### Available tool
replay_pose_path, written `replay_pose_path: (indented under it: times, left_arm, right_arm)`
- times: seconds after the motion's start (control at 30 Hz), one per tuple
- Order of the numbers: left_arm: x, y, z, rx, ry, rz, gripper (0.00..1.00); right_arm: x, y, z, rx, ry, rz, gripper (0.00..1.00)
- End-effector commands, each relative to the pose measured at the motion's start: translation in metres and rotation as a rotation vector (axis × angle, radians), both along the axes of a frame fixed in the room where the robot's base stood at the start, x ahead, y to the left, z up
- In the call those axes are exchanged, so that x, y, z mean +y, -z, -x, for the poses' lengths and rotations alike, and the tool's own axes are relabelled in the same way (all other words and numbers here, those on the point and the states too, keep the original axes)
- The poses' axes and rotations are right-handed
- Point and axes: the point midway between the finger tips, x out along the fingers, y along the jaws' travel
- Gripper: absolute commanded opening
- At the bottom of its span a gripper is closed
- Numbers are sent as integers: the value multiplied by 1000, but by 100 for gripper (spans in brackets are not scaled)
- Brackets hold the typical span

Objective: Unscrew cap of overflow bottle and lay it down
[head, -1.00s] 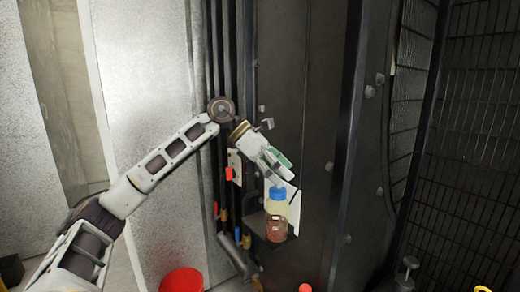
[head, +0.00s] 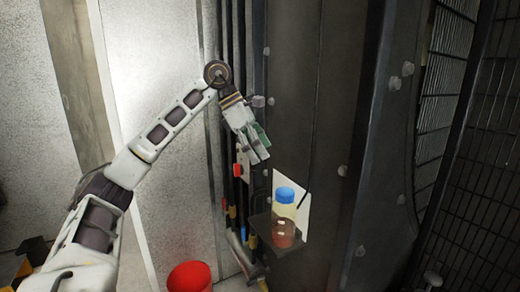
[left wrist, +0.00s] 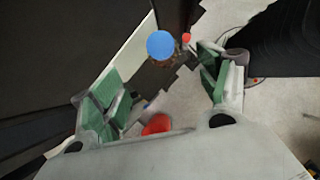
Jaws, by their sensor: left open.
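The overflow bottle (head: 284,222) stands upright on a small dark bracket on the dark panel, with reddish-brown liquid in its lower part. Its blue cap (head: 285,194) is on top. In the left wrist view the blue cap (left wrist: 160,44) shows from above, beyond the fingertips and between them. My left gripper (head: 260,158) is above and to the left of the cap, apart from it. Its green-padded fingers are open and empty, and they also show in the left wrist view (left wrist: 165,80). My right gripper is not in view.
A white plate (head: 300,190) is behind the bottle. Dark vertical pipes with red and yellow parts run to its left. A red bucket (head: 190,277) is on the floor at lower left. Black mesh (head: 490,150) is at the right.

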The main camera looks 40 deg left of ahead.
Motion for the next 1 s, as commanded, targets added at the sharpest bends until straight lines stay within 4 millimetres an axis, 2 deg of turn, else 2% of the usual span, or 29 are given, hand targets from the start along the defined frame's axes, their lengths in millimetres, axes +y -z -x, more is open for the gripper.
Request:
replay_pose_path:
  times: [0.37, 1.0]
  left_arm:
    - [-8, 16, -5, 3, 1, -1, 76]
    - [-39, 81, -26, 3, 1, 1, 76]
  right_arm:
    - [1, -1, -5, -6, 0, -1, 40]
    - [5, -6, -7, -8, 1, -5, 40]
